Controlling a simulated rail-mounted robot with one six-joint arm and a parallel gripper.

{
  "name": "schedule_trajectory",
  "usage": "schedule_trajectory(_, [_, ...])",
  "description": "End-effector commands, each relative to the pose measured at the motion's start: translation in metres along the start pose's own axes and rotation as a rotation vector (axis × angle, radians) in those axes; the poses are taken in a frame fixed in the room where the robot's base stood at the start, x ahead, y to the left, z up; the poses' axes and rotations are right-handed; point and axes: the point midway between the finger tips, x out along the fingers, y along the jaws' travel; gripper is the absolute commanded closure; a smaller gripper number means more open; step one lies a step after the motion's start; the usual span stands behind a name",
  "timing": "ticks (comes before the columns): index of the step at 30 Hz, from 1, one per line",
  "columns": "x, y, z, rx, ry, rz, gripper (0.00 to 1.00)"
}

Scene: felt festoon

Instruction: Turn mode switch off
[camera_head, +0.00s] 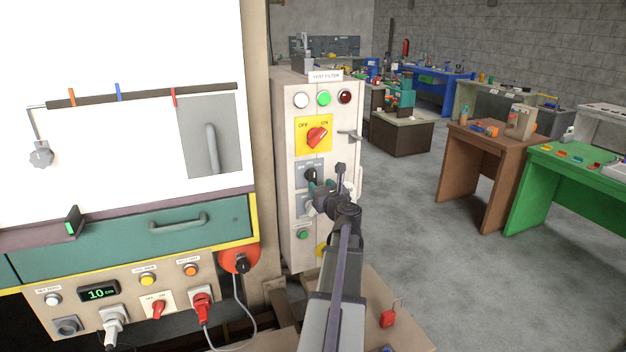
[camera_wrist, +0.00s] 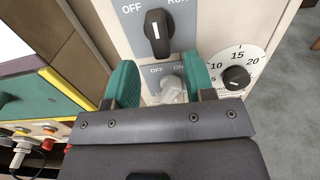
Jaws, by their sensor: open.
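On the cabinet (camera_head: 287,180) labelled VENT FILTER, a black rotary knob (camera_wrist: 157,32) sits on a grey plate marked OFF and, partly cut off, RUN. Its handle stands upright. The knob also shows in the head view (camera_head: 311,175). Below it, a light grey knob (camera_wrist: 172,90) sits on a plate marked OFF and ON. No label reading "mode" is legible, so I cannot tell which is the mode switch. My gripper (camera_wrist: 160,68) is open, with its teal fingers either side of the grey knob in the wrist view; contact cannot be told. In the head view, my gripper (camera_head: 318,192) is before the cabinet.
A black dial knob (camera_wrist: 236,77) on a white scale is right of my fingers. Above, the cabinet has a red switch (camera_head: 317,137) on yellow and a protruding handle (camera_head: 350,135). A teal drawer (camera_head: 180,228) is at left. Open floor (camera_head: 405,210) lies to the right.

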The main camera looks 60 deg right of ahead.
Motion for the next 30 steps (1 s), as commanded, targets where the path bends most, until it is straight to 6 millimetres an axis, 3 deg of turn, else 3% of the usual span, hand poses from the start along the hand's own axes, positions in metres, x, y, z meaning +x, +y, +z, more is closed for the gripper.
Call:
schedule_trajectory(3, [0.034,-0.001,0.000,-0.001,0.000,0.002,0.51])
schedule_trajectory(9, [0.065,0.000,0.000,-0.002,0.000,0.000,0.51])
schedule_trajectory(17, [0.066,0.000,0.000,-0.002,0.000,0.000,0.52])
schedule_trajectory(26, [0.066,0.000,0.000,-0.002,0.000,0.000,0.81])
schedule_trajectory(30, [0.066,0.000,0.000,-0.006,0.000,0.000,0.81])
